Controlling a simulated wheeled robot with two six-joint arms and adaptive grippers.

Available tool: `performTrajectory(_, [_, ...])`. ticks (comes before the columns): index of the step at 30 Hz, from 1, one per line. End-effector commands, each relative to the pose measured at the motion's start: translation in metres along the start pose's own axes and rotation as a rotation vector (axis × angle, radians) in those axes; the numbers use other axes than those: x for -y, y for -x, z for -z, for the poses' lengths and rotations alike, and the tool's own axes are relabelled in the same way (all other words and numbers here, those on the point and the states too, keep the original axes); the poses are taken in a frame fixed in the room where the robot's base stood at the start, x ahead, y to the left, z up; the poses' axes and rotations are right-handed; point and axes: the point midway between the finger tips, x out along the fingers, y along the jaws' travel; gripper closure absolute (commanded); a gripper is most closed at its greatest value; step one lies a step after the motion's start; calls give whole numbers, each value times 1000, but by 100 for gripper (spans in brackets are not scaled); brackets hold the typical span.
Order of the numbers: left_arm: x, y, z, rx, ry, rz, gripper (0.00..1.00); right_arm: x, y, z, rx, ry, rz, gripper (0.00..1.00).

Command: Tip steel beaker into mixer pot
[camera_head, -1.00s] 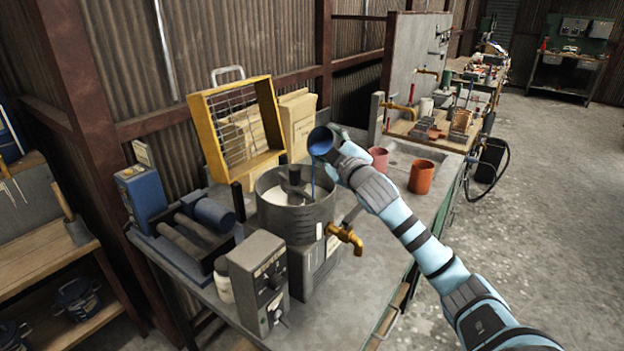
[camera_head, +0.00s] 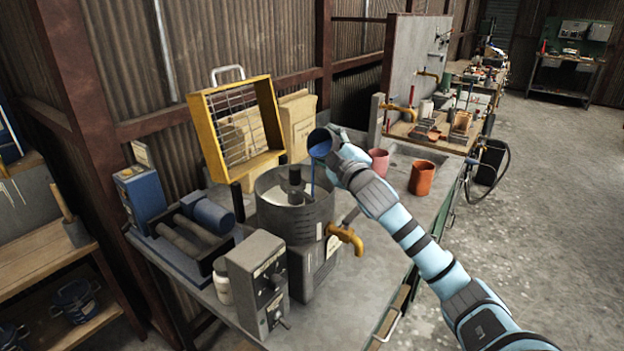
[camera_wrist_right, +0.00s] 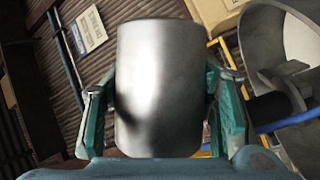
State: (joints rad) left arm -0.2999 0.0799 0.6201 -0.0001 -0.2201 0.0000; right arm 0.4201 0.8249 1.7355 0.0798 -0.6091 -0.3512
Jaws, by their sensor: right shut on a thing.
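The steel beaker (camera_wrist_right: 160,85) fills the middle of the right wrist view, between the two fingers of my right gripper (camera_head: 330,147). The gripper is shut on it. In the head view the beaker (camera_head: 319,143) is tilted over the right rim of the mixer pot (camera_head: 295,215), its mouth showing blue inside. A thin blue stream (camera_head: 313,178) runs from its lip down into the pot. The pot is a grey drum with a dark stirrer (camera_head: 295,187) and pale contents. Its wall also shows at the right of the wrist view (camera_wrist_right: 305,50). My left gripper is not in view.
A brass tap (camera_head: 345,237) sticks out from the pot's front right. A grey control box (camera_head: 257,283) stands in front, a yellow guard frame (camera_head: 207,135) behind. Two cups, pink (camera_head: 378,162) and orange (camera_head: 422,178), stand to the right. Bench space between tap and cups is clear.

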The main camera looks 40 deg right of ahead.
Motion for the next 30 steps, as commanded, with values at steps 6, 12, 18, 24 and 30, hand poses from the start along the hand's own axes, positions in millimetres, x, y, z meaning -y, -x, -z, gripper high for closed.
performTrajectory(6, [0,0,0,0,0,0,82,0,0,0,-1,0,-1,85])
performTrajectory(12, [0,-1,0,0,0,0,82,0,0,0,-2,3,-2,85])
performTrajectory(18, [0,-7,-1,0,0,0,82,2,0,-1,-16,41,-19,85])
performTrajectory(24, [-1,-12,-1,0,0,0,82,3,1,0,-30,87,-38,85])
performTrajectory(30, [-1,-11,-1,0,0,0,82,2,1,0,-33,92,-40,85])
